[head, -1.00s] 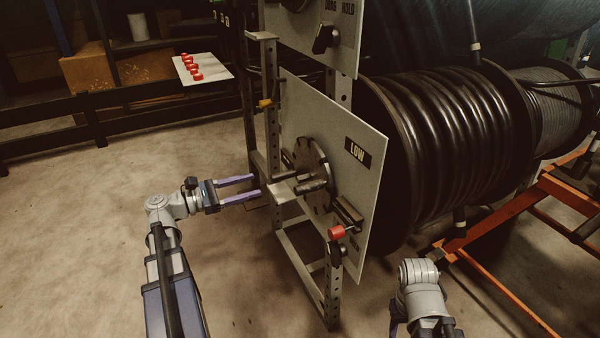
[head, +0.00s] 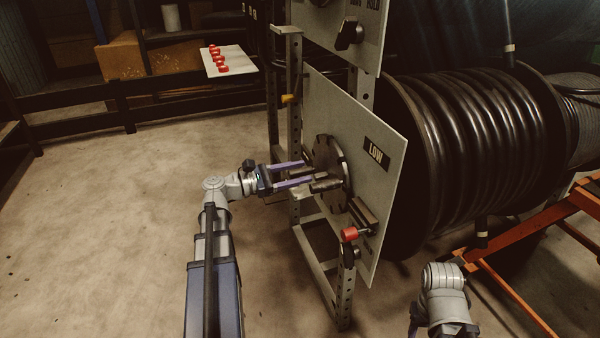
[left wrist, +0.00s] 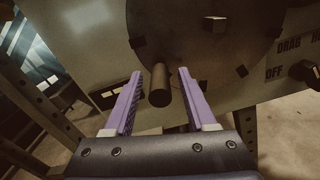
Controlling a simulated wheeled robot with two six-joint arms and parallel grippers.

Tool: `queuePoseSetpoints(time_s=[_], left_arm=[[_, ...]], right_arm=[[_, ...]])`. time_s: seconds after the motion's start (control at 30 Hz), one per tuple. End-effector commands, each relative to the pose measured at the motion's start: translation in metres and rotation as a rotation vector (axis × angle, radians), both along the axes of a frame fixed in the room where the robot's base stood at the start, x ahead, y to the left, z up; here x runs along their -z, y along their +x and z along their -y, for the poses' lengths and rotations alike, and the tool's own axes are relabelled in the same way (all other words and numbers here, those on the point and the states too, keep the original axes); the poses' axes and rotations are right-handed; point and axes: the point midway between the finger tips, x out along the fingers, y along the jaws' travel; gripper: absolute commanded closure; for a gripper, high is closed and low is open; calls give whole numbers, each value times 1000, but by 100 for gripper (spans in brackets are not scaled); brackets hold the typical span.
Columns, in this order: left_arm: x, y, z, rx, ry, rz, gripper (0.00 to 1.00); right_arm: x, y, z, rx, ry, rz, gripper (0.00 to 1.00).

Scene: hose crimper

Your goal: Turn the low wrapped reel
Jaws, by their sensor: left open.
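The low reel (head: 470,150) is wound with thick black hose, behind a pale panel (head: 385,195) marked LOW. A round dark disc (head: 328,165) with bolts around its rim is on the panel's front and also fills the upper left wrist view (left wrist: 205,35). A cylindrical handle (head: 325,185) sticks out from the disc. My left gripper (head: 308,171) is open with purple fingers at the disc. In the left wrist view the handle (left wrist: 160,88) stands between the spread fingers, nearer the left one, not clamped. My right gripper is out of view; only part of that arm shows.
A red-knobbed lever (head: 349,234) and a dark knob (head: 350,252) sit low on the panel. A metal post frame (head: 345,290) stands in front. An orange frame (head: 515,235) is at right. A white board with red pieces (head: 232,62) lies behind. Floor at left is clear.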

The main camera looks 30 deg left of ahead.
Motion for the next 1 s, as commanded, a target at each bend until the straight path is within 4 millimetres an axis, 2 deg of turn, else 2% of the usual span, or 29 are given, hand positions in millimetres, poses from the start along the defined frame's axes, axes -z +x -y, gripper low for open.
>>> queuePoseSetpoints(time_s=[0.37,0.87,1.0], left_arm=[[0,5,4,0,0,0,44],[0,4,4,0,0,0,99],[0,4,4,0,0,0,100]], right_arm=[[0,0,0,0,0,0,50],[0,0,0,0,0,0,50],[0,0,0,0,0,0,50]])
